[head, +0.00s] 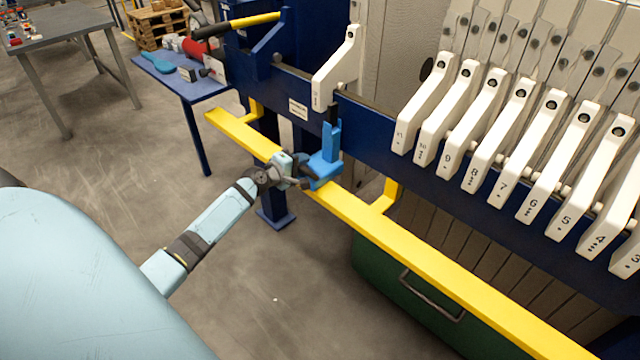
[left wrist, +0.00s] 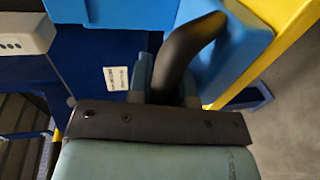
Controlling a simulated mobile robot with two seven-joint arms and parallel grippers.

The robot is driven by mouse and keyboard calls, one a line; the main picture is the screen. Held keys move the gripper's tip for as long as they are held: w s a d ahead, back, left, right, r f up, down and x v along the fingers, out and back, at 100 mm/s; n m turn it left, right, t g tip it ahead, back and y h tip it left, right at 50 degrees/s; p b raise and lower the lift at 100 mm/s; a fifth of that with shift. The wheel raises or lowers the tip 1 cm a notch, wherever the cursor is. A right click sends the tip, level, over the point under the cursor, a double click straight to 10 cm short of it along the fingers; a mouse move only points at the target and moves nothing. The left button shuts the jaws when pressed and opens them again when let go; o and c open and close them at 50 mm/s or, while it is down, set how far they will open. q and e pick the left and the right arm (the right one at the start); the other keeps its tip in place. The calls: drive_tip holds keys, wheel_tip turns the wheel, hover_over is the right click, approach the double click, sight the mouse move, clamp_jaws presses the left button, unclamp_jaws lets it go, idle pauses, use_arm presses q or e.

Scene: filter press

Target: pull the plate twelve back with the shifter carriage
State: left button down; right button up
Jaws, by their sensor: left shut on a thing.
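The blue shifter carriage (head: 326,160) sits at the front of the blue side beam, above the yellow rail. My left gripper (head: 298,172) is shut at it, from the near left side. In the left wrist view the gripper (left wrist: 165,88) is shut on the black curved handle (left wrist: 190,45) of the blue carriage (left wrist: 238,50). A white plate arm (head: 338,72), apparently plate twelve though its number is too small to read, stands alone left of the others. The carriage's upright (head: 332,135) is just below and right of its front end. My right gripper is not in view.
Several white numbered plate arms (head: 470,115) stand close together to the right, past a clear gap. The yellow rail (head: 400,250) runs along the press front. A green bin (head: 400,310) is beneath. A blue table (head: 190,85) stands left; the floor between is open.

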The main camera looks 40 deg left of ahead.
use_arm(q)
drive_tip(key=a+b, duration=0.2)
drive_tip(key=a, duration=0.1)
drive_tip(key=a+b, duration=0.2)
drive_tip(key=a, duration=0.1)
drive_tip(key=a+f+b, duration=0.1)
drive_tip(key=a+b, duration=0.1)
drive_tip(key=a, duration=0.1)
drive_tip(key=shift+w+a+f, duration=0.1)
drive_tip(key=shift+w+a, duration=0.1)
drive_tip(key=shift+w, duration=0.15)
drive_tip(key=a+b, duration=0.3)
drive_tip(key=a, duration=0.2)
drive_tip(key=a+b, duration=0.2)
drive_tip(key=shift+w+a+r+b, duration=0.3)
drive_tip(key=shift+a, duration=0.1)
drive_tip(key=a+b, duration=0.1)
drive_tip(key=a, duration=0.2)
drive_tip(key=shift+w+r+b, duration=0.1)
drive_tip(key=shift+r+b, duration=0.05)
drive_tip(key=shift+b, duration=0.2)
drive_tip(key=shift+a+r, duration=0.1)
drive_tip(key=shift+a, duration=0.2)
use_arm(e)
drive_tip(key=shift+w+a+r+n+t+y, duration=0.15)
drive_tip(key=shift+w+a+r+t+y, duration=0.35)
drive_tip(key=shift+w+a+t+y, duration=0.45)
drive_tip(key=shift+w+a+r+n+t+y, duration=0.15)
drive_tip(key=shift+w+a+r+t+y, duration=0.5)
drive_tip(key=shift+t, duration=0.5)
